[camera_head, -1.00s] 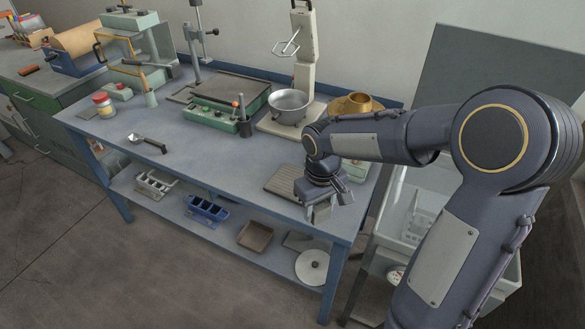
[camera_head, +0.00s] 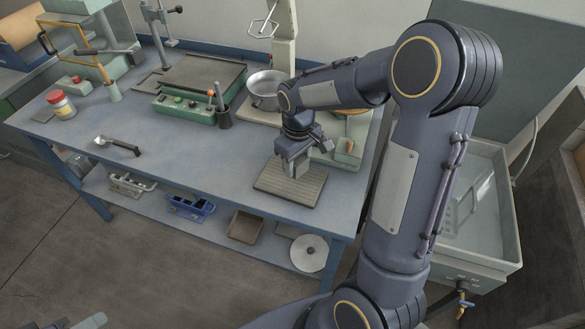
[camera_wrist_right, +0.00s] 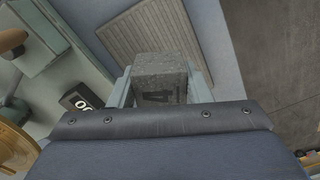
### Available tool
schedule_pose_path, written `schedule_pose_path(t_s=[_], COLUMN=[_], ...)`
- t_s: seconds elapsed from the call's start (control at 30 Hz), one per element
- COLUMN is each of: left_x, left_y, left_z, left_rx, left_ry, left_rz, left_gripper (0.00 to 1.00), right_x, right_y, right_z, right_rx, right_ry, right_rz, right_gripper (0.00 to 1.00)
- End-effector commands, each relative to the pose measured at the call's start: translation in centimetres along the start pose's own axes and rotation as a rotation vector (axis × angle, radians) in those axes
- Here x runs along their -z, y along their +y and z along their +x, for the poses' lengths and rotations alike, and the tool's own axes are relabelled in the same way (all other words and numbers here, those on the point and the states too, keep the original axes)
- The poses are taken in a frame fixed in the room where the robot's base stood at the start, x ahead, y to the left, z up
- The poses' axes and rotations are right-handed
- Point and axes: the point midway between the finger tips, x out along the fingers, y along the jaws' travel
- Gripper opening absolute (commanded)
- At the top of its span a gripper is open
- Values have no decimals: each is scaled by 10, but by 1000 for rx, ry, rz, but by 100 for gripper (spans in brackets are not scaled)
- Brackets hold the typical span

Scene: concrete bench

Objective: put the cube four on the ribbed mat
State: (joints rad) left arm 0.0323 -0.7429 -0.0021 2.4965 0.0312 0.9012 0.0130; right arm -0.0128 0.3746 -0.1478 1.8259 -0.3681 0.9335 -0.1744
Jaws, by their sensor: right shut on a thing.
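The cube four (camera_wrist_right: 160,78) is a rough grey block with a dark 4 on its face, seen between the fingers in the right wrist view. My right gripper (camera_head: 298,166) is shut on it over the rear part of the ribbed mat. The ribbed mat (camera_head: 288,187) is a grey-brown grooved square near the bench's front right; it also shows beyond the cube in the right wrist view (camera_wrist_right: 130,36). I cannot tell whether the cube touches the mat. A small grey part of what may be my left gripper (camera_head: 88,322) shows at the bottom left edge.
A steel bowl (camera_head: 265,88) on a stand, a dark cup (camera_head: 223,117) and a green-based plate device (camera_head: 190,108) stand behind the mat. The bench left of the mat is clear.

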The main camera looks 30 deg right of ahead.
Motion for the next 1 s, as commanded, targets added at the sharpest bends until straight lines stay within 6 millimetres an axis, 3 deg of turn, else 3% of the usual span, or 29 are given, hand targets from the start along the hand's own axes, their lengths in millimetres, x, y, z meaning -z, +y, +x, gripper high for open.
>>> schedule_pose_path(t_s=[0.27, 0.47, 0.87, 0.9, 1.0], left_x=[1, 1, -1, -1, 0], left_y=[1, 1, -1, -1, 0], left_z=[-2, -2, 1, 2, 1], left_rx=[0, 0, 0, 0, 0], left_ry=[0, 0, 0, 0, 0], left_rz=[0, 0, 0, 0, 0], left_gripper=[36, 36, 36, 36, 36], right_x=[19, 18, 18, 18, 18], right_y=[1, 1, 1, 1, 1], right_z=[23, 49, 56, 56, 55], right_rx=[0, 0, -1, 0, 0], right_ry=[-1, -1, 1, 0, 0], right_rz=[1, 1, 1, 1, 1], right_gripper=[14, 14, 14, 46, 59])
